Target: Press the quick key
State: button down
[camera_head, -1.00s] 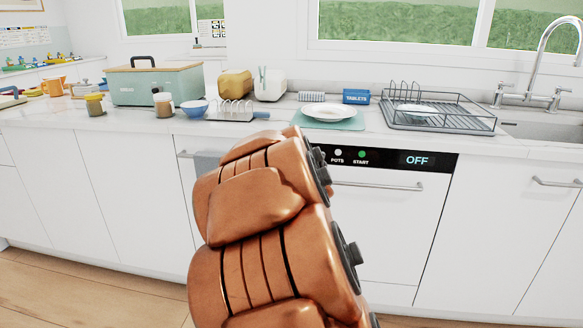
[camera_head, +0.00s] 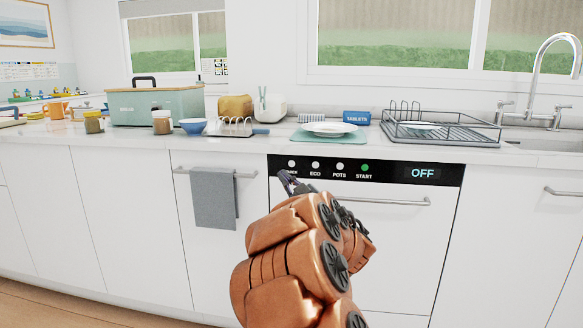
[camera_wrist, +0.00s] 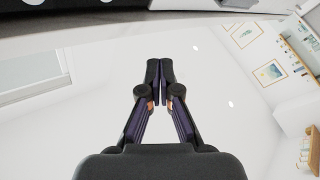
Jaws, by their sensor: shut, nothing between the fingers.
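The quick key (camera_head: 291,163) is a small pale round button at the left end of the black dishwasher panel (camera_head: 390,172), with its label partly covered. My gripper (camera_head: 284,177) is small and dark in the head view, just below and slightly left of the quick key. I cannot tell whether it touches the panel. In the wrist view my gripper (camera_wrist: 160,70) has its two fingertips together with nothing between them. The eco key (camera_head: 315,165), pots key (camera_head: 339,167) and green start key (camera_head: 364,168) follow to the right. The display (camera_head: 422,173) reads OFF.
The dishwasher handle (camera_head: 390,200) runs below the panel, partly behind my arm. A grey towel (camera_head: 214,198) hangs on a rail to the left. The counter above holds a plate (camera_head: 328,128), a dish rack (camera_head: 440,134) and a toast rack (camera_head: 235,126).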

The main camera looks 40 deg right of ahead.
aim_at(292, 164)
jog(key=shift+d, duration=0.1)
jog(key=shift+w+d+p, duration=0.25)
jog(key=shift+w+d, duration=0.6)
jog(key=shift+d, duration=0.35)
jog(key=shift+w+d+p, duration=0.2)
jog(key=shift+w+d, duration=0.6)
jog(key=shift+d, duration=0.35)
jog(key=shift+w+d+p, duration=0.25)
jog(key=shift+w+d, duration=0.6)
jog(key=shift+d, duration=0.35)
jog(key=shift+w+d+p, duration=0.25)
jog(key=shift+d+p, duration=0.1)
jog(key=shift+p, duration=0.1)
jog(key=shift+w+d+p, duration=0.25)
jog(key=shift+d+p, duration=0.05)
jog(key=shift+s+a, duration=0.5)
jog(key=shift+a, duration=0.15)
